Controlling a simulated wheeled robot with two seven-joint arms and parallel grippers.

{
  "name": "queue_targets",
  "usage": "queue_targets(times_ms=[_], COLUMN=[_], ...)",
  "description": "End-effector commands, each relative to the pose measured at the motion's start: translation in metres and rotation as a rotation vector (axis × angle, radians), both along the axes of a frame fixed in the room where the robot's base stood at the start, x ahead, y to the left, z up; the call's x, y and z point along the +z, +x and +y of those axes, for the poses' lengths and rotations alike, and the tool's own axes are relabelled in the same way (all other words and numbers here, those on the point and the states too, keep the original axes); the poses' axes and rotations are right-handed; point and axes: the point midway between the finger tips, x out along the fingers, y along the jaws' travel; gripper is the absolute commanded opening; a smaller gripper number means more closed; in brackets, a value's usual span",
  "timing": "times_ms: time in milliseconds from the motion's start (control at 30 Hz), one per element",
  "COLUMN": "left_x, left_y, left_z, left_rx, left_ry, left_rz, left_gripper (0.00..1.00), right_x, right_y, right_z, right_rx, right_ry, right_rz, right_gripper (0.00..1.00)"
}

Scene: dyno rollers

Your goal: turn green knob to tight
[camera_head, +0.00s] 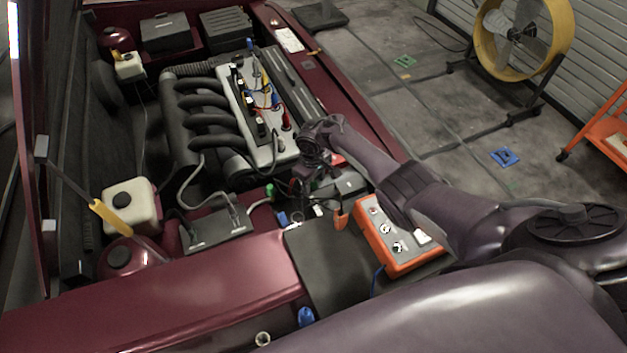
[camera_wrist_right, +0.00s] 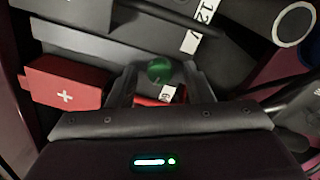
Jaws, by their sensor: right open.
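In the right wrist view, the green knob (camera_wrist_right: 159,71) is a small round knob beside a white label on a dark surface. My right gripper (camera_wrist_right: 157,88) is open, with its dark fingers on either side of the knob's near side; I cannot tell whether they touch it. In the head view, my right gripper (camera_head: 306,186) points down into the engine bay near the battery area, and I cannot make out this knob around it. A small green part (camera_head: 269,190) shows left of the gripper; I cannot tell whether it is the same knob. My left gripper is out of view.
A red block marked with a plus (camera_wrist_right: 65,84) sits left of the knob. An orange tester box (camera_head: 388,236) lies on the dark fender mat (camera_head: 330,258). The engine (camera_head: 262,110) and a white reservoir (camera_head: 131,205) crowd the bay.

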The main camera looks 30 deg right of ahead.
Motion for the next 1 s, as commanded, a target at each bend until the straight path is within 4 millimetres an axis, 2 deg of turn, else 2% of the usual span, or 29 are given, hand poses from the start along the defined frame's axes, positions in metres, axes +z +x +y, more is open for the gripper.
queue_targets(times_ms=[67, 367, 667, 1000], left_x=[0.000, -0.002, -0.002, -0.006], left_y=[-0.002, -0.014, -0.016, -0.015], left_z=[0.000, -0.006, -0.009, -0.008], left_rx=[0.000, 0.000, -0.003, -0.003], left_ry=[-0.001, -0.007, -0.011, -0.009], left_rz=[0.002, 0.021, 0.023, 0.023], left_gripper=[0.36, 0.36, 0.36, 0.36], right_x=[0.000, 0.000, 0.000, 0.000], right_y=[0.000, 0.000, 0.000, 0.000], right_z=[0.000, 0.000, 0.000, 0.000], right_rx=[0.000, 0.000, 0.035, 0.253], right_ry=[0.000, 0.000, 0.000, -0.001], right_rz=[0.000, 0.000, 0.000, -0.001], right_gripper=[0.41, 0.02, 0.02, 0.02])
